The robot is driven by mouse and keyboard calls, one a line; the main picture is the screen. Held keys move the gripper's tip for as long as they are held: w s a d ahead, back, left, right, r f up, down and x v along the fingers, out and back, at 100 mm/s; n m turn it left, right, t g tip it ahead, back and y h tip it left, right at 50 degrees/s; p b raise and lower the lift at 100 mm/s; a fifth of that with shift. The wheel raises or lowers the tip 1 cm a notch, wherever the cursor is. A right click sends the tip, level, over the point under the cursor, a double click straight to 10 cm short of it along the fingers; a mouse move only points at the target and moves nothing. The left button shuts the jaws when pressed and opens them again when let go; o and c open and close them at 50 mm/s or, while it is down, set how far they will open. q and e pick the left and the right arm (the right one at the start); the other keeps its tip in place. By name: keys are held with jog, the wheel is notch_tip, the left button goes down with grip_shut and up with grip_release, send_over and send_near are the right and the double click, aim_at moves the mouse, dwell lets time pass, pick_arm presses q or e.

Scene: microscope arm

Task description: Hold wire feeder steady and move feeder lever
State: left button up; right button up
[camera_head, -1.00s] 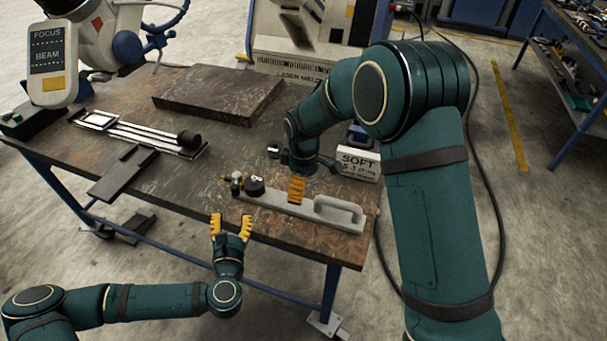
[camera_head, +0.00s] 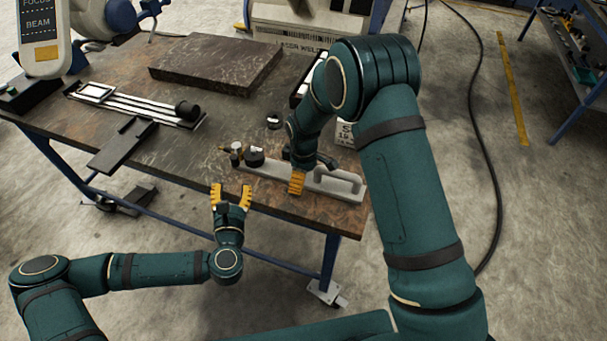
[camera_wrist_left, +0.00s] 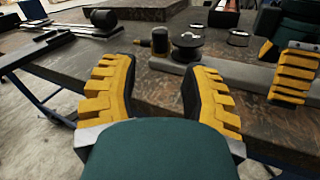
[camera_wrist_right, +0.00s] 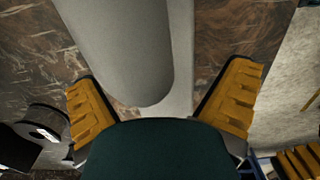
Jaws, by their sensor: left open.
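The wire feeder (camera_head: 268,171) is a long grey bar near the table's front edge, with a black spool (camera_head: 254,153) at its left end and a grey loop handle (camera_head: 338,179) at its right. A small brass-topped fitting (camera_head: 237,149) stands beside the spool; I cannot tell which part is the lever. My right gripper (camera_head: 297,184) is at the bar just left of the handle. In the right wrist view its fingers are apart, with a rounded grey part (camera_wrist_right: 130,60) between them and gaps visible. My left gripper (camera_head: 231,194) is open and empty, pointing at the spool end.
A dark stone slab (camera_head: 215,62) lies at the back of the table. A black-and-silver rail (camera_head: 135,108) and a dark flat bracket (camera_head: 123,145) lie to the left. A white lettered box (camera_head: 346,134) stands behind my right arm.

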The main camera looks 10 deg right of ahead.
aim_at(233, 160)
jog(key=c, duration=1.3)
pick_arm(q)
jog(key=shift+o, duration=0.8)
jog(key=w+h, duration=0.1)
jog(key=w, duration=0.2)
jog(key=w+h, duration=0.1)
jog(key=w, duration=0.3)
jog(key=w+d+h, duration=0.1)
jog(key=w, duration=0.2)
jog(key=shift+w+r+g, duration=0.25)
jog(key=shift+r+g, duration=0.05)
jog(key=shift+r, duration=0.1)
jog(key=shift+o, duration=0.2)
grip_shut()
